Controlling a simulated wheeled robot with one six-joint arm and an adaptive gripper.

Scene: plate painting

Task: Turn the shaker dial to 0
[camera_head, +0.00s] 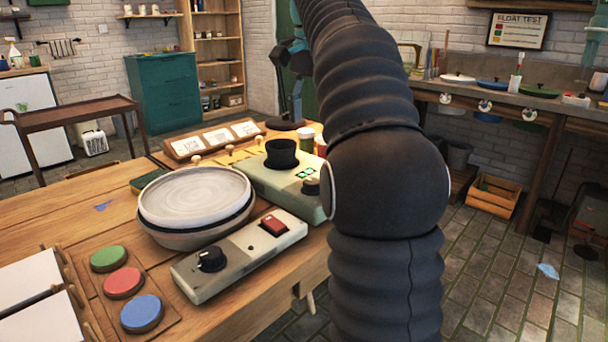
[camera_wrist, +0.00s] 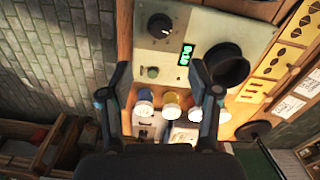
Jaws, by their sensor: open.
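The shaker is a pale green-grey box (camera_head: 262,180) with a black cup (camera_head: 282,153), a lit green display (camera_head: 307,173) and a black dial (camera_head: 312,187). In the head view the dial is close to the left edge of my arm. In the wrist view the dial (camera_wrist: 160,26) has a pale pointer mark; the display (camera_wrist: 185,55), black cup (camera_wrist: 228,72) and a small green button (camera_wrist: 152,72) also show. The display's digits are too small to read surely. My gripper (camera_wrist: 160,68) is open and empty, its fingers apart, with the dial beyond the fingertips.
A round wheel (camera_head: 195,190) and a control box (camera_head: 205,278) with a black knob and red switch stand beside the shaker. Green, red and blue buttons (camera_head: 122,283) lie in front. Several jars (camera_wrist: 171,104) stand close by the shaker. A dark stand (camera_head: 285,125) is behind it.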

